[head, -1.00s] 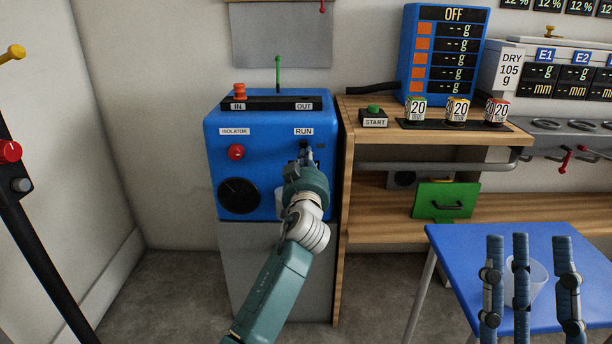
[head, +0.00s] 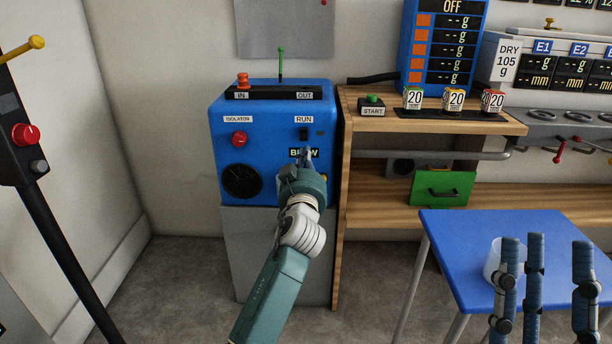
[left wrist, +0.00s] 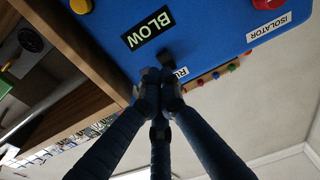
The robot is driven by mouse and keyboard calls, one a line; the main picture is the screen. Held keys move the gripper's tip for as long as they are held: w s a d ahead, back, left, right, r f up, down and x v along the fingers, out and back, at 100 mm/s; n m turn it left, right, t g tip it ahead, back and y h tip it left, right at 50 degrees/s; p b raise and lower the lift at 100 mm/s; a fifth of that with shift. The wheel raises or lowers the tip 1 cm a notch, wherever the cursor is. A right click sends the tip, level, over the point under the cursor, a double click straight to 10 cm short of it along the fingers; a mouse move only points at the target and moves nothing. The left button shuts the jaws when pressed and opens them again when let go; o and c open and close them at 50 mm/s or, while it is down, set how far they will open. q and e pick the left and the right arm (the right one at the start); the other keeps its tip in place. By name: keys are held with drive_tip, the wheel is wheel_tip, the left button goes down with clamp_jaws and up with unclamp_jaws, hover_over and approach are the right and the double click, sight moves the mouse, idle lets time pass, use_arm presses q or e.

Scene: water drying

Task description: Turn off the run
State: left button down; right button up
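The blue machine (head: 270,150) has a RUN label (head: 304,119) with a small black switch (head: 304,134) under it. Below the switch is a lit BLOW sign (head: 296,153), partly covered by my left gripper (head: 306,156). In the left wrist view its fingers (left wrist: 158,80) come together at the tips and look shut and empty. The tips are close to the black switch (left wrist: 166,57) and partly cover the RUN label (left wrist: 181,73); contact cannot be told. My right gripper (head: 545,245) has its fingers spread apart, at the lower right.
A red ISOLATOR knob (head: 239,139) and black dial (head: 241,181) are left of the switch. A wooden bench (head: 425,125) with a START button (head: 372,101) is close on the right. A blue table (head: 450,235) carries a clear cup (head: 492,260). A black post (head: 60,240) stands left.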

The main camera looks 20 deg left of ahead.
use_arm(q)
drive_tip(key=p+v, duration=0.1)
drive_tip(key=v, duration=0.7)
use_arm(e)
drive_tip(key=w+a+f+g+h, duration=0.1)
drive_tip(key=w+f+g, duration=0.3)
drive_tip(key=w+f, duration=0.1)
drive_tip(key=shift+w+f+h, duration=0.3)
drive_tip(key=shift+w+h, duration=0.1)
drive_tip(key=shift+w, duration=0.25)
use_arm(q)
drive_tip(key=shift+d, duration=0.1)
